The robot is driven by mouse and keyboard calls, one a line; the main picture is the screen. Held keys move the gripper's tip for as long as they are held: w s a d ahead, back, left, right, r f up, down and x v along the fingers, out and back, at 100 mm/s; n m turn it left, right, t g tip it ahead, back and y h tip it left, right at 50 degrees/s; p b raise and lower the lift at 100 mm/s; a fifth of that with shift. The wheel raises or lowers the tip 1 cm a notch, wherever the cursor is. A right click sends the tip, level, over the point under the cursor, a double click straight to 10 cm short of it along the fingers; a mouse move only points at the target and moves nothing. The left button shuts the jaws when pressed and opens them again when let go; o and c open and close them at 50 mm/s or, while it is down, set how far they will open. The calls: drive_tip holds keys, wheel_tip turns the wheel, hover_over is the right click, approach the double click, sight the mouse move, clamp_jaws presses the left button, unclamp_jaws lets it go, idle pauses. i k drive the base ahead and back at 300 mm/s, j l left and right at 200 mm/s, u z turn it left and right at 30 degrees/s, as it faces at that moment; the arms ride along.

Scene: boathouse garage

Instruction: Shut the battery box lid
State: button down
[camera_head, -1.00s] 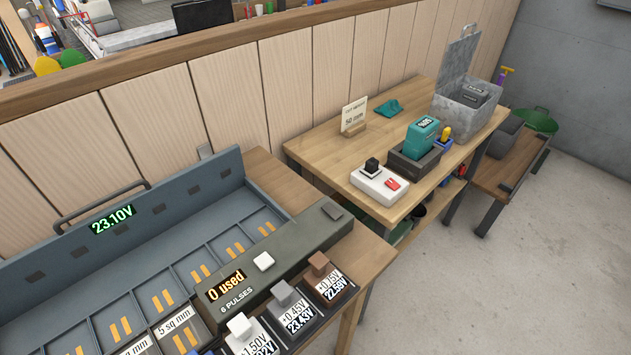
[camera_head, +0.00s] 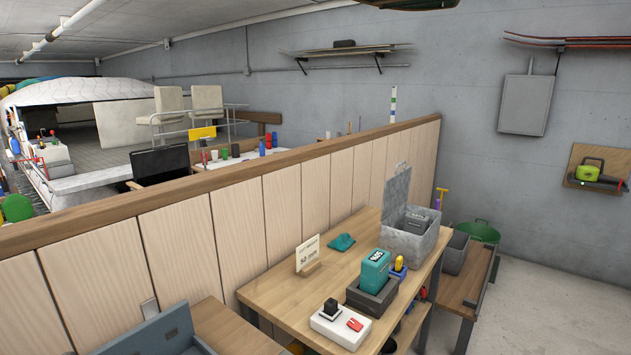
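The grey battery box (camera_head: 408,246) stands at the far end of the wooden table. Its lid (camera_head: 397,187) is open and stands up at the box's back left side. Dark blocks (camera_head: 416,222) show inside the box. My gripper is not in view.
On the same table (camera_head: 290,293) are a teal device in a dark tray (camera_head: 371,295), a white box with a red switch (camera_head: 339,325), a small sign (camera_head: 308,255) and a teal cloth (camera_head: 341,242). A plank partition (camera_head: 240,236) runs behind. Floor (camera_head: 540,315) is clear at right.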

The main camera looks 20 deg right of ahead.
sight(396, 187)
drive_tip(key=i+l, duration=0.1)
drive_tip(key=l, duration=0.7)
drive_tip(key=i+l, duration=0.1)
drive_tip(key=l, duration=0.7)
drive_tip(key=i+l, duration=0.1)
drive_tip(key=l, duration=0.65)
drive_tip(key=u, duration=0.05)
